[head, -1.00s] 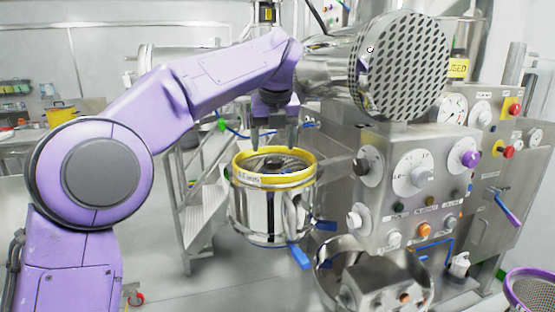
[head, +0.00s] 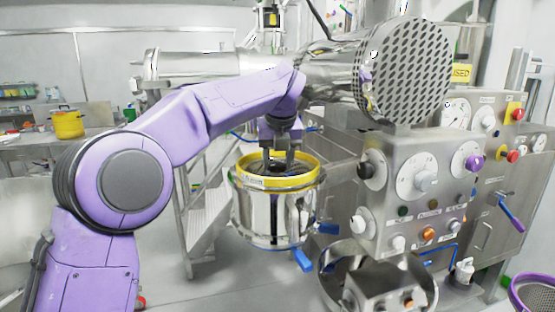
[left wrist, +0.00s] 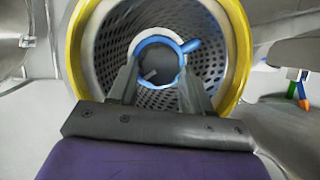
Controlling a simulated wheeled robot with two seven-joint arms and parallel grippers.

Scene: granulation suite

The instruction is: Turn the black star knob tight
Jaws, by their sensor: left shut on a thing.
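A steel vessel (head: 262,215) with a yellow rim (head: 307,174) stands left of the control panel. My left gripper (head: 278,170) points down into its mouth, its fingertips at a dark piece in the middle that I take for the black star knob (head: 268,167). In the left wrist view, the gripper (left wrist: 160,68) reaches inside the yellow rim (left wrist: 240,62), its fingers apart with a dark grey centre and a blue ring between and behind them. The star shape cannot be made out. The left gripper is shut on the knob. My right gripper is out of view.
A steel control panel (head: 390,219) with dials and knobs stands just right of the vessel. A big perforated drum face (head: 415,70) hangs above it. A steel bowl (head: 335,268) sits below right. Steel steps (head: 205,225) stand behind left.

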